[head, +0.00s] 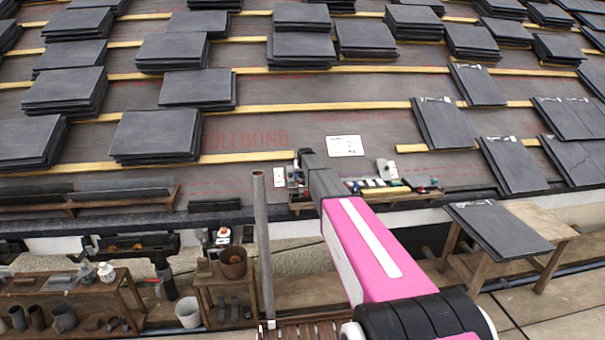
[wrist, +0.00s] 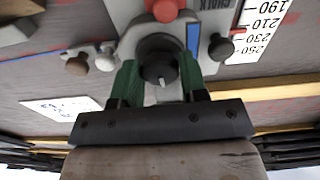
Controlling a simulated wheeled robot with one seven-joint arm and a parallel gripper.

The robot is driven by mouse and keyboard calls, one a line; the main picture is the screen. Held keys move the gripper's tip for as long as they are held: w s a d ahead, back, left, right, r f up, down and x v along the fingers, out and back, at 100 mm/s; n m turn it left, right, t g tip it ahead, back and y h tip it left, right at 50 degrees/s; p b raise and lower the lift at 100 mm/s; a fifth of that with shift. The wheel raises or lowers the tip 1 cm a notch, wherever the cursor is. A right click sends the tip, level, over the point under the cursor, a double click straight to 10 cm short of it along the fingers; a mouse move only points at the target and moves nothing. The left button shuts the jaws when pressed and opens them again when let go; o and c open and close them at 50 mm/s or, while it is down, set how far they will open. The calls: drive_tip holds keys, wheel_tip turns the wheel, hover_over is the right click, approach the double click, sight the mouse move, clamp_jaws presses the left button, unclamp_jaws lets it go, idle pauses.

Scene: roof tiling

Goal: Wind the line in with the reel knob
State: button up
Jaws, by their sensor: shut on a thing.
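In the wrist view, a grey chalk-line body (wrist: 205,15) with upside-down lettering fills the top middle. A dark round reel knob (wrist: 158,60) stands out from it, and a red part (wrist: 165,14) sits above. My gripper (wrist: 159,72) has its two green fingers on either side of the knob and is shut on it. The line itself cannot be made out. In the head view, my arm reaches to the lower edge of the roof, and its end hides most of the reel.
A ledge with small coloured items (head: 395,187) lies right of my arm's end. A white card (head: 345,146) lies on the roof membrane above. Slate stacks (head: 155,135) stand left; single slates (head: 443,122) lie right. A grey upright pole (head: 263,240) stands close left of my arm.

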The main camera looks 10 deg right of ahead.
idle(0.3)
drive_tip(key=o, duration=0.9)
drive_tip(key=shift+s+r, duration=0.1)
drive_tip(key=shift+s, duration=0.05)
drive_tip(key=v, duration=1)
drive_tip(key=shift+s+r, duration=0.2)
drive_tip(key=s+f+g, duration=0.2)
drive_tip(key=s+f, duration=0.2)
drive_tip(key=s, duration=1.2)
drive_tip(key=s+f+g, duration=0.3)
drive_tip(key=s+f, duration=0.1)
drive_tip(key=s, duration=1.3)
drive_tip(key=s+f+g, duration=0.2)
drive_tip(key=s+f, duration=0.2)
drive_tip(key=s, duration=1.3)
drive_tip(key=shift+s+f, duration=0.2)
drive_tip(key=shift+f, duration=0.1)
